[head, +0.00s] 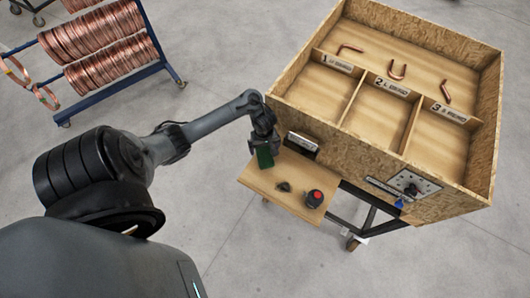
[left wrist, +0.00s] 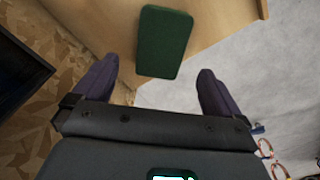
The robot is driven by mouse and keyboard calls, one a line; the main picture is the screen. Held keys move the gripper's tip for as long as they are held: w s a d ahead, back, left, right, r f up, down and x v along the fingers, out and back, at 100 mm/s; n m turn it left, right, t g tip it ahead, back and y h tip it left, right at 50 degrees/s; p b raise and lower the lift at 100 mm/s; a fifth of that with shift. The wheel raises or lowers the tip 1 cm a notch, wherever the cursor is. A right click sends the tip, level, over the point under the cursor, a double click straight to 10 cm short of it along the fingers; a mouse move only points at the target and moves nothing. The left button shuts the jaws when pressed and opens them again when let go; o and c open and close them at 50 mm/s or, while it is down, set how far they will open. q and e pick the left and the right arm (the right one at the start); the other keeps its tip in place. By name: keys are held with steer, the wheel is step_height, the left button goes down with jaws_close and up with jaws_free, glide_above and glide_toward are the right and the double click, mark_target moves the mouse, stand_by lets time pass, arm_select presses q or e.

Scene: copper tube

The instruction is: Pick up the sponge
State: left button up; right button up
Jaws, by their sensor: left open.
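The sponge is a dark green block. In the head view the sponge (head: 264,157) is at the left part of the small wooden shelf (head: 254,181), just below my left gripper (head: 259,148). In the left wrist view the sponge (left wrist: 164,42) lies ahead of the open fingers, roughly centred between them and near the shelf edge. The fingers of my left gripper (left wrist: 158,88) are spread wide with nothing between the tips. I cannot tell the exact gap to the sponge. My right gripper is not in view.
A wooden bin box (head: 385,150) with numbered compartments and bent copper pieces stands right beside the shelf. A red-topped round object (head: 314,198) and a small dark object (head: 284,186) sit on the shelf. A rack of copper coils (head: 105,50) stands at the upper left.

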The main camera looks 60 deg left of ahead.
mark_target(264, 155)
arm_select(q)
steer(key=shift+d+f+b, duration=0.15)
steer(key=shift+f+b, duration=0.75)
steer(key=shift+f, duration=2.05)
steer(key=c, duration=1.1)
